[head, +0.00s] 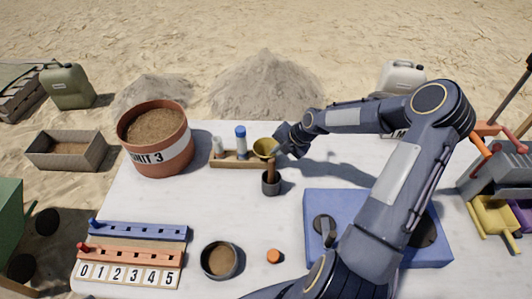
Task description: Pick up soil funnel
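A small brass-yellow funnel (262,148) is at the right end of a wooden rack (232,164) in the middle of the table. Its wide mouth faces up. My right gripper (281,148) is at the funnel's right side, with its fingers close to the rim. The fingers are dark and small here, so I cannot tell whether they touch or grip the funnel. The funnel's lower part is hidden behind a brown handle that stands in a dark cup (271,185). My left gripper is not in view.
The rack also holds a blue-capped tube (241,140) and a white-capped one (219,147). A soil-filled pot (157,161) stands left. A blue device (318,205) lies under my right arm. A bowl (219,276) and an orange cap (274,256) are at the front.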

